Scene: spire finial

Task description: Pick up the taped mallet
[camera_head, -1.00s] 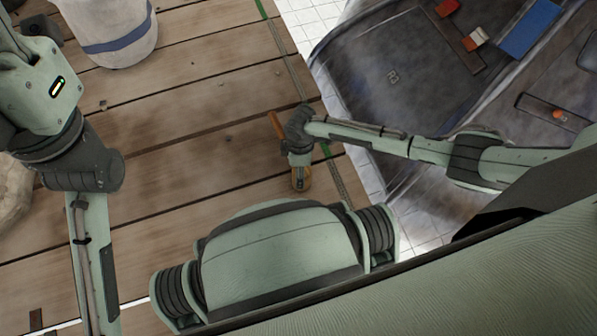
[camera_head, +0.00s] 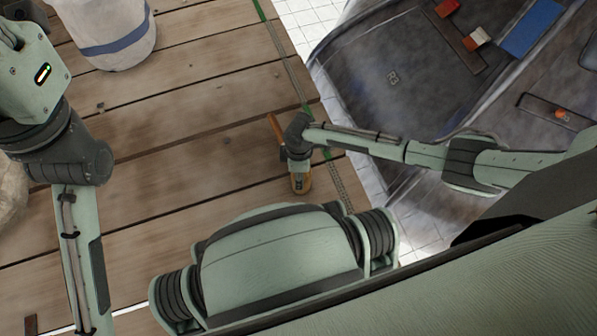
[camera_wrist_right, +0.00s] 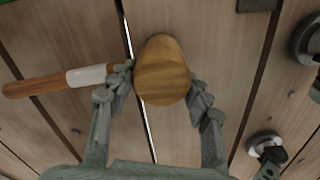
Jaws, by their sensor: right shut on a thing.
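The taped mallet has a wooden barrel-shaped head (camera_wrist_right: 163,72) and an orange-brown handle (camera_wrist_right: 35,87) with a white tape band (camera_wrist_right: 87,75) near the head. In the right wrist view the head sits between the fingers of my right gripper (camera_wrist_right: 162,88), which is shut on it. The handle points left, past the left finger. In the head view the handle (camera_head: 275,128) and part of the head (camera_head: 302,186) show beside my right gripper (camera_head: 298,160), over the planks. My left gripper (camera_head: 12,32) is at the upper left edge, partly cut off; its jaws are unclear.
A white bucket with a blue band (camera_head: 112,32) stands on the wooden planks (camera_head: 180,110) at the upper left. Bare planks lie left of the mallet.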

